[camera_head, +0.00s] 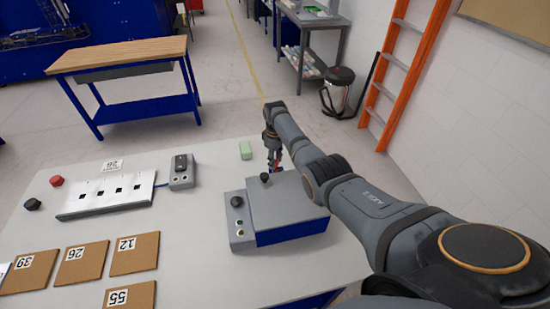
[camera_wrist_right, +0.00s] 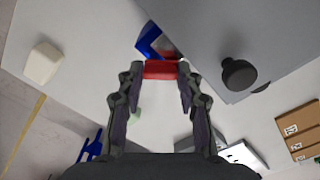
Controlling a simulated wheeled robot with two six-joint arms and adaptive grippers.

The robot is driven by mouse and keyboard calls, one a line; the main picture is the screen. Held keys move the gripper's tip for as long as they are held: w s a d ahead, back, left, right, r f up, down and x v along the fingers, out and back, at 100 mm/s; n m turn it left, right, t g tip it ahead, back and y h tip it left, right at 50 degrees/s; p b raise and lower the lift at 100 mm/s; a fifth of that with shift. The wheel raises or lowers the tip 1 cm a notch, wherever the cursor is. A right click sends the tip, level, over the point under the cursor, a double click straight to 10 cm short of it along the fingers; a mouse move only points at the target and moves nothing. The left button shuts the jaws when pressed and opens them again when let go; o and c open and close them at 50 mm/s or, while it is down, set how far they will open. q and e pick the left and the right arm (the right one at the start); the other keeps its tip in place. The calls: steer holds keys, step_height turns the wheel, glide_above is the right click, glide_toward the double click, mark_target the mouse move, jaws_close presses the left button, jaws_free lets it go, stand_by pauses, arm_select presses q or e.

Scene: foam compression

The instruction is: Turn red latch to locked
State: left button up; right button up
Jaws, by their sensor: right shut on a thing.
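The red latch (camera_wrist_right: 160,70) shows in the right wrist view as a short red bar at the edge of a grey and blue box. A blue bracket (camera_wrist_right: 148,42) sits beside it. My right gripper (camera_wrist_right: 161,73) is shut on the red latch, with a fingertip at each end of the bar. In the head view the box (camera_head: 290,207) has a grey top and a blue front, and my right gripper (camera_head: 273,160) is at its far side, mostly hiding the latch. My left gripper is not in view.
A pale green block (camera_head: 245,150) lies on the table behind the box. A small control unit (camera_head: 238,221) adjoins the box's left side.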

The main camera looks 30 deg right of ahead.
mark_target(277, 162)
steer(key=n, duration=0.4)
steer(key=shift+d+r+n+p, duration=0.1)
steer(key=shift+n+p, duration=0.2)
steer(key=shift+p, duration=0.1)
steer(key=shift+s+d+n, duration=0.1)
steer(key=shift+n, duration=1.9)
steer(key=o, duration=1.1)
steer(key=shift+o, duration=0.2)
step_height(277, 162, up, 12)
